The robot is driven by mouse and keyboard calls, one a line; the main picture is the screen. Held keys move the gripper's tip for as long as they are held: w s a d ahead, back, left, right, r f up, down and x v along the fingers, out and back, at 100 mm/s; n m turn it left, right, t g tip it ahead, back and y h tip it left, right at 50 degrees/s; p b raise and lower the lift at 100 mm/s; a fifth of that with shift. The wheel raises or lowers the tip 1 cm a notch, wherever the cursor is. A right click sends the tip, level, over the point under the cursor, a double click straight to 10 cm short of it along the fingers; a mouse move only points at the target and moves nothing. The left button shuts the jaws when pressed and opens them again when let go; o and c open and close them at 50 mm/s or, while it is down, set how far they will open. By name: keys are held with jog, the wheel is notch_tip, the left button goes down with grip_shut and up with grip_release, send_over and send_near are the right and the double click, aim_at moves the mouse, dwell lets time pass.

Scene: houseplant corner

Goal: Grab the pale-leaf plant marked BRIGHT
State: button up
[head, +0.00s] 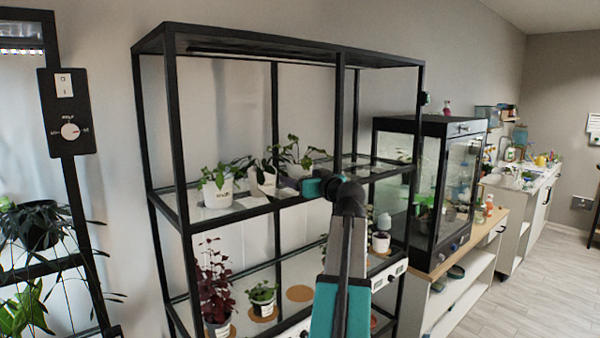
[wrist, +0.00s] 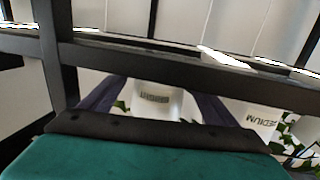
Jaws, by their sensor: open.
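The white pot marked BRIGHT (wrist: 155,98) shows upside down in the wrist view, between the two fingers of my open gripper (wrist: 155,104). Its leaves are mostly hidden behind the gripper body, so I cannot tell their paleness. In the head view it appears to be the middle white pot (head: 262,181) on the upper shelf (head: 243,205). My gripper (head: 283,184) reaches in from the right close beside that pot. I cannot tell whether the fingers touch it.
A white pot marked MEDIUM (wrist: 250,118) stands close beside it; in the head view it appears as the left pot (head: 217,193). Another leafy plant (head: 298,153) is behind right. Black rack posts (head: 338,120) and the shelf's front bar (wrist: 180,62) are close.

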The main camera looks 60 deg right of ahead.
aim_at(300, 166)
jog(key=shift+x, duration=0.85)
jog(key=shift+s, duration=0.1)
jog(key=shift+c, duration=0.3)
jog(key=c, duration=1.3)
jog(key=shift+r, duration=0.25)
jog(key=shift+c, duration=0.2)
jog(key=shift+r+b, duration=0.7)
jog(key=shift+r, duration=0.8)
jog(key=b+v, duration=0.4)
jog(key=v, duration=1.2)
jog(key=shift+d+r, duration=0.2)
jog(key=shift+r, duration=0.1)
jog(key=shift+s, duration=0.1)
